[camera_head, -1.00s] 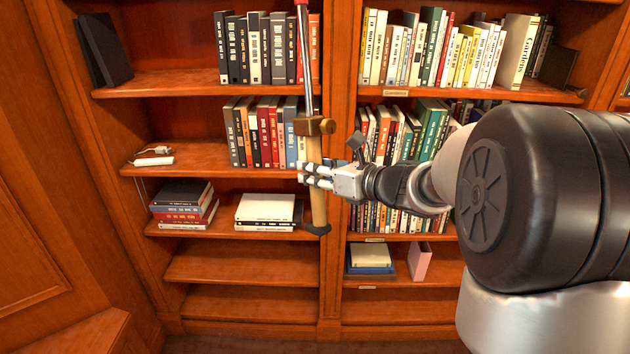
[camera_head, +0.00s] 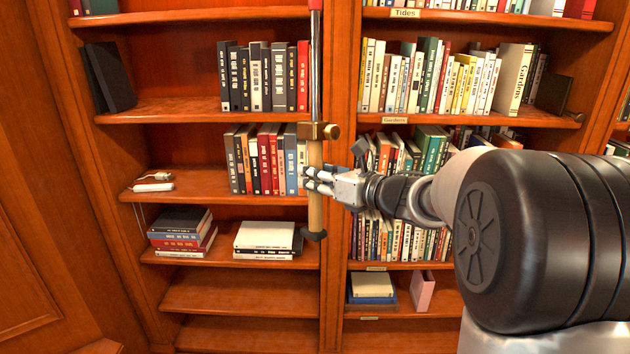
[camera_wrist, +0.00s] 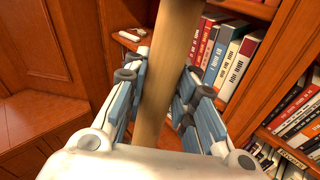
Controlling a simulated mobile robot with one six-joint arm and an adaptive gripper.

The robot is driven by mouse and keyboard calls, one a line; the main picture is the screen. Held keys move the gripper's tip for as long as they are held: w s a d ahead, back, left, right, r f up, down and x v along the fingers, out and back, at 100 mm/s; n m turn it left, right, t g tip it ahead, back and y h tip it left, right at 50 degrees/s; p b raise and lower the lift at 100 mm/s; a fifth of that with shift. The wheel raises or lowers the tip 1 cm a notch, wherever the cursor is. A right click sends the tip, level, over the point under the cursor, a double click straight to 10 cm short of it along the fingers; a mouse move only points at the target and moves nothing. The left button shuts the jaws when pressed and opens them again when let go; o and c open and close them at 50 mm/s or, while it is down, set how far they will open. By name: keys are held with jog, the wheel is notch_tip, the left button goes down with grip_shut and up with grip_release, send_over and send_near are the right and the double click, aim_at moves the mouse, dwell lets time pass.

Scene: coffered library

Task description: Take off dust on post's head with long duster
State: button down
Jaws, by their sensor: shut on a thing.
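My gripper (camera_head: 320,184) is shut on the wooden handle of the long duster (camera_head: 316,210). The duster stands about upright, with a dark end cap at the bottom, a brass-coloured collar with a knob above my gripper, and a metal rod with a red part rising out of the top of the head view. Its upper end is out of frame. In the wrist view the handle (camera_wrist: 168,75) passes between the two fingers (camera_wrist: 155,110). The post's head and any dust on it are not visible in either view.
A wooden bookcase (camera_head: 215,108) fills the background, with rows of books (camera_head: 265,78) on several shelves. A white object with a cord (camera_head: 152,186) lies on a left shelf. Wood panelling (camera_head: 30,240) stands at the left. The duster is in front of the bookcase's upright divider.

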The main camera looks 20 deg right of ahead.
jog(key=shift+w+d+r+p, duration=0.15)
jog(key=shift+w+r+p, duration=0.35)
jog(key=shift+r+p, duration=3.3)
jog(key=shift+w+d+r+p, duration=0.2)
jog(key=shift+w+r+p, duration=0.3)
jog(key=shift+r+p, duration=3.3)
jog(key=shift+w+d+r+p, duration=0.15)
jog(key=shift+w+r+p, duration=0.85)
jog(key=shift+r, duration=5.1)
jog(key=w+d+r+p, duration=0.2)
jog(key=w+r+p, duration=0.4)
jog(key=r+p, duration=0.3)
jog(key=shift+w+d+r+p, duration=0.25)
jog(key=shift+r+p, duration=0.1)
jog(key=shift+p, duration=1.45)
